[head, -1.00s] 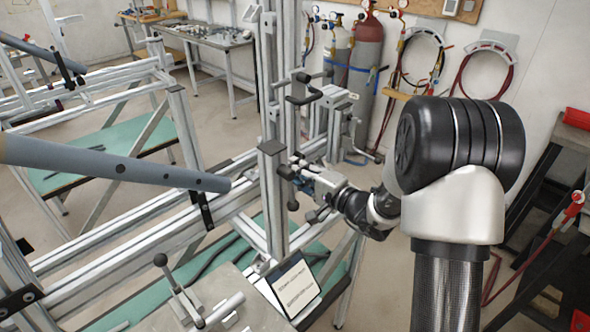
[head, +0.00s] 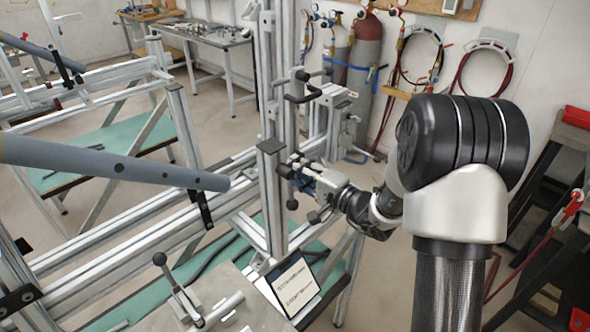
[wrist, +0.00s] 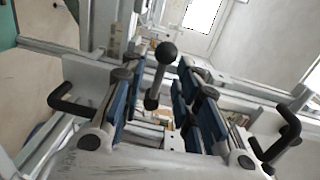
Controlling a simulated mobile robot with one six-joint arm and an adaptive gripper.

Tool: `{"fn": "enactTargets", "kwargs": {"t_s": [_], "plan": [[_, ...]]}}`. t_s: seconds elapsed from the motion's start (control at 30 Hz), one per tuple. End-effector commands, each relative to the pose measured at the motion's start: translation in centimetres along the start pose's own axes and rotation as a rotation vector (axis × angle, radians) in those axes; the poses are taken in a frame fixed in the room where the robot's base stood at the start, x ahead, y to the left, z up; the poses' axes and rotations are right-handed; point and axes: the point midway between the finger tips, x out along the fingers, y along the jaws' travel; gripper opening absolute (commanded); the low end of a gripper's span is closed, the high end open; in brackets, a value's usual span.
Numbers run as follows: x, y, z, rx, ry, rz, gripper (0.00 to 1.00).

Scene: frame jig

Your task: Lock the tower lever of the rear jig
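The jig's tower (head: 272,200) is an upright aluminium profile in the middle of the head view. My gripper (head: 298,174) is at its right side, close to the black clamp parts there. A dark ball (head: 292,205) shows just below the fingers. In the wrist view my gripper (wrist: 162,105) is open, with blue-padded fingers left and right. A lever with a dark ball knob (wrist: 166,53) stands between the fingers, with a visible gap on both sides. I cannot tell any contact with it. In the head view my fingers partly hide the clamp.
A black handle (head: 303,92) sticks out higher on the tower. A long grey tube (head: 120,165) reaches in from the left. A plate with a toggle clamp (head: 178,290) and a tablet (head: 292,283) are in front. Gas cylinders (head: 367,55) stand behind.

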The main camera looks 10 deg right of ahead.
Motion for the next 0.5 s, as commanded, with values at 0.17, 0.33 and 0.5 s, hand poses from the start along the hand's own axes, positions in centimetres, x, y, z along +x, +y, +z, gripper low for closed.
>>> {"fn": "enactTargets", "kwargs": {"t_s": [0.17, 0.33, 0.5], "plan": [[-3.2, 0.0, -0.2, 0.002, 0.005, 0.001, 0.29], [-7.0, 0.0, -0.2, 0.001, 0.008, 0.001, 0.29], [-9.8, 0.0, -0.1, 0.001, 0.006, 0.001, 0.29]]}}
